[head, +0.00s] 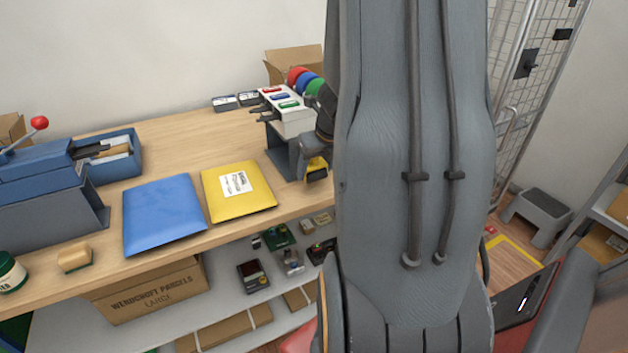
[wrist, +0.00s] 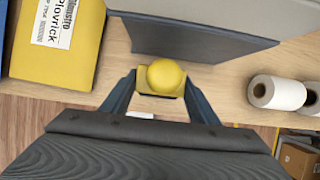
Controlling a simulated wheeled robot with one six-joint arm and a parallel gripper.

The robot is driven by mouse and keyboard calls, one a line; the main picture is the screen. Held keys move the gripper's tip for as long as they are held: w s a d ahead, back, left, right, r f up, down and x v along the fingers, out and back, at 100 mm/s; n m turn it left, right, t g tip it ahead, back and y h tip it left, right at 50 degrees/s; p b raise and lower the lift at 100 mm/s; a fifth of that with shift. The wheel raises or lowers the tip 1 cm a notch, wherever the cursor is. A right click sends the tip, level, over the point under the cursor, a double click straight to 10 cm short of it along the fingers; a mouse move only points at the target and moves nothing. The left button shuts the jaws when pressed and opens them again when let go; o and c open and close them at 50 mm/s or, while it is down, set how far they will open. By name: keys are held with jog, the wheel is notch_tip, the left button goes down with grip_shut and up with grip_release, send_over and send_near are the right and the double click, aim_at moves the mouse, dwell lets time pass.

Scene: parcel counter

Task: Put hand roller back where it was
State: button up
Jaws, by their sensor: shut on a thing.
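My gripper (wrist: 160,88) is shut on a yellow piece with a rounded knob, which looks like the handle of the hand roller (wrist: 166,76). In the head view the yellow piece (head: 316,167) shows at the counter's front edge, beside the tape dispenser stand (head: 283,152). My arm hides much of that area. The roller's lower part is hidden, so I cannot tell whether it touches the counter. A grey panel of the stand (wrist: 200,45) is just beyond it in the wrist view.
A yellow mailer (head: 222,203) and a blue mailer (head: 160,225) lie on the wooden counter (head: 170,132) to the left. A shelf below the counter holds several small goods. A step stool (head: 543,208) is on the floor.

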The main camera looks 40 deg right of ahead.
aim_at(317, 173)
jog(key=shift+f+b, duration=0.8)
jog(key=shift+f, duration=0.65)
jog(key=shift+f+b, duration=0.35)
jog(key=shift+b, duration=0.05)
